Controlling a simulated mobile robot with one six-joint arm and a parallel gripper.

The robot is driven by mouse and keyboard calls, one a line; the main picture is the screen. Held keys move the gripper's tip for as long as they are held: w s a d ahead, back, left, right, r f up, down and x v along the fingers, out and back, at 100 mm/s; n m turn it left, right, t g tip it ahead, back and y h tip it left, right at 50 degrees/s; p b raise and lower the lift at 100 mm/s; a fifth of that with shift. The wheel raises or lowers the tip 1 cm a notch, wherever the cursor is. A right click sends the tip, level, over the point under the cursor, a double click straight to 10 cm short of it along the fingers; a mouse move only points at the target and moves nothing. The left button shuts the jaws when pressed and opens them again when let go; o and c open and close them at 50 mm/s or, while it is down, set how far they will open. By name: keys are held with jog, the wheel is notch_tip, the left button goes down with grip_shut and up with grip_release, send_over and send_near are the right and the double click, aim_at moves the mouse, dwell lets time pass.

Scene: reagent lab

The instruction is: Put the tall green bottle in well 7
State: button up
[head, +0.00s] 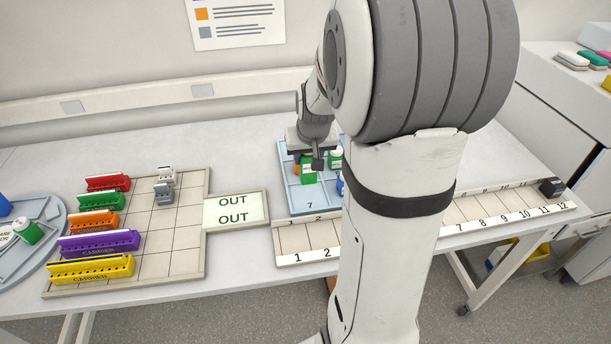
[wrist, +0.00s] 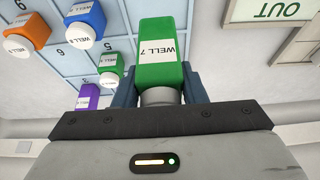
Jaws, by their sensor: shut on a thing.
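The tall green bottle (wrist: 162,50), with a white label reading WELL 7, is between the two fingers of my gripper (wrist: 160,92) in the wrist view. The fingers are shut around its pale cap end. In the head view the green bottle (head: 308,172) hangs below my gripper (head: 318,161) over the blue-grey well tray (head: 301,204). Whether the bottle's base touches the tray cannot be told. My arm hides the tray's right side.
Other bottles stand in the tray: orange (wrist: 27,31), blue (wrist: 86,21), a shorter green one (wrist: 110,68) and purple (wrist: 87,96). A numbered rack (head: 307,238) lies in front of the tray. An OUT plate (head: 236,209) and a board of coloured carriers (head: 187,240) lie left.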

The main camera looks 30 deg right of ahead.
aim_at(308, 173)
notch_tip(308, 173, down, 2)
jog(key=shift+w+f, duration=0.1)
jog(key=shift+f, duration=1.85)
jog(key=shift+f, duration=0.2)
jog(key=o, duration=1)
jog(key=shift+r, duration=0.15)
